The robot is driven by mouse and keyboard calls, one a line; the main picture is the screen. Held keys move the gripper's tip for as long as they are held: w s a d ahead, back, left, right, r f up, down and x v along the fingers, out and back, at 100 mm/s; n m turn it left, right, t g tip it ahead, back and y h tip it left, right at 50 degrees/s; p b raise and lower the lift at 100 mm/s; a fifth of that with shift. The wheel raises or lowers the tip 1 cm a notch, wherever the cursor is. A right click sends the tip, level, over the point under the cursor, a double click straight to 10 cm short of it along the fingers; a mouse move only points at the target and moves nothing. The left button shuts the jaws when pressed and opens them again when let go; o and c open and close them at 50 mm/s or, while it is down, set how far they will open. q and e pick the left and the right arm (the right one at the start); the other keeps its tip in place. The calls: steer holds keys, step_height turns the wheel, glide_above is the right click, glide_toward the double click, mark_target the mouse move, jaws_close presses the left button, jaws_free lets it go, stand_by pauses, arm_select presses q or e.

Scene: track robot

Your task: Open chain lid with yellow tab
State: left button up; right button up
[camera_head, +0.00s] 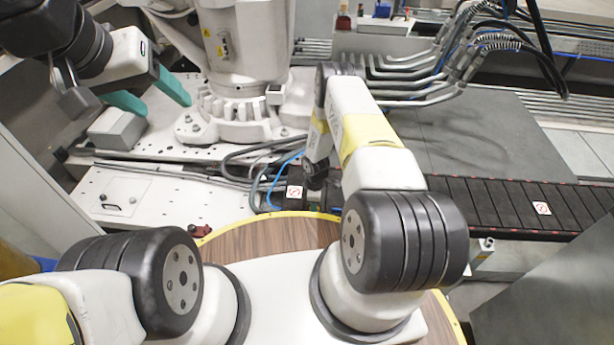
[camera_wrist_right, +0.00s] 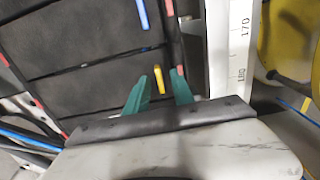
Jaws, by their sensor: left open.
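In the right wrist view, the black cable chain (camera_wrist_right: 85,60) fills the left and middle, with dark flat lids parted by crossbars. A small yellow tab (camera_wrist_right: 159,79) stands at its right edge. My right gripper (camera_wrist_right: 161,74) has its two teal fingers apart, with the yellow tab showing in the gap, nearer the left finger. I cannot tell whether a finger touches it. In the head view, the black chain (camera_head: 520,206) runs out to the right, and my right gripper is hidden behind its arm. My left gripper (camera_head: 160,94) is open and empty at the upper left.
A blue tab (camera_wrist_right: 142,14) sits higher on the chain. A white ruler strip (camera_wrist_right: 239,50) runs alongside it. A white robot base (camera_head: 238,105) with loose cables stands behind. Grey hoses (camera_head: 415,75) lie at the back. A grey plate (camera_head: 480,140) lies bare beyond the chain.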

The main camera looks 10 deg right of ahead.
jaws_close()
stand_by(1.4)
